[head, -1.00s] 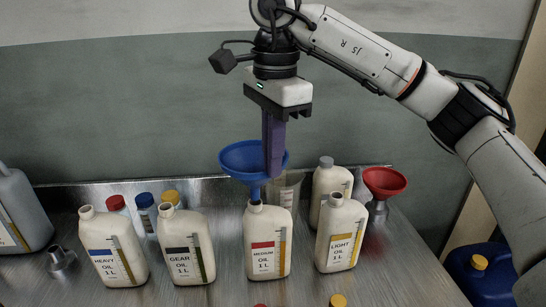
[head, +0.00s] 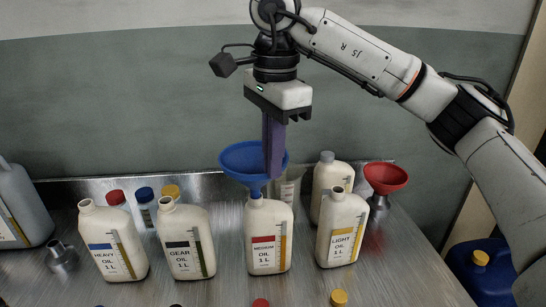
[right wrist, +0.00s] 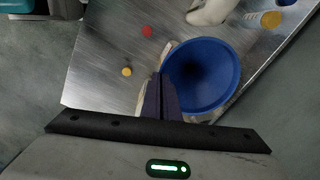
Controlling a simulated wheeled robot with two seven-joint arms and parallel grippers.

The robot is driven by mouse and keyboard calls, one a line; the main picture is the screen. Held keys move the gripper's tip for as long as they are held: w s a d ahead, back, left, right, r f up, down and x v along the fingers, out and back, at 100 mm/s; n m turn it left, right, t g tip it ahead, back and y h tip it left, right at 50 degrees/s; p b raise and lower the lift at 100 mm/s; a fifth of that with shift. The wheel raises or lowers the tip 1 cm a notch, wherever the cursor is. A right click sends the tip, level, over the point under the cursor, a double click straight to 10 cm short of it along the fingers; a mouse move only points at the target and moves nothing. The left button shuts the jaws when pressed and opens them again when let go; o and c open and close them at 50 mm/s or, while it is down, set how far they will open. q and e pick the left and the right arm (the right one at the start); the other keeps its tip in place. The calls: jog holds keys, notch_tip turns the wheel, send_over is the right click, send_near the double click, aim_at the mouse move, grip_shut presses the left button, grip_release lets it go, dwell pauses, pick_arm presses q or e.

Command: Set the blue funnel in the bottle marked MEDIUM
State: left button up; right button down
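The blue funnel (head: 240,160) is upright above the MEDIUM bottle (head: 268,240), a cream jug with a red label band. Its spout is at the bottle's mouth, and the lower end looks to be inside the neck. How deep it sits is hidden. My right gripper (head: 273,174) points straight down and is shut on the right side of the funnel's rim. In the right wrist view, the closed fingers (right wrist: 160,84) are at the left rim of the funnel (right wrist: 222,88), which covers most of the bottle. My left gripper is not in view.
The GEAR OIL bottle (head: 187,240) and HEAVY OIL bottle (head: 113,245) stand to the left. The LIGHT OIL bottle (head: 341,230) stands close on the right. A red funnel (head: 386,178) is at the back right. A clear beaker (head: 288,188) stands behind the MEDIUM bottle.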

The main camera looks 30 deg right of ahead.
jog(key=shift+f, duration=0.3)
jog(key=shift+f+b, duration=0.45)
jog(key=shift+f, duration=0.2)
jog(key=c, duration=2)
grip_release()
jog(key=shift+s+r+p, duration=0.2)
jog(key=shift+r+p, duration=0.7)
jog(key=shift+r, duration=4.25)
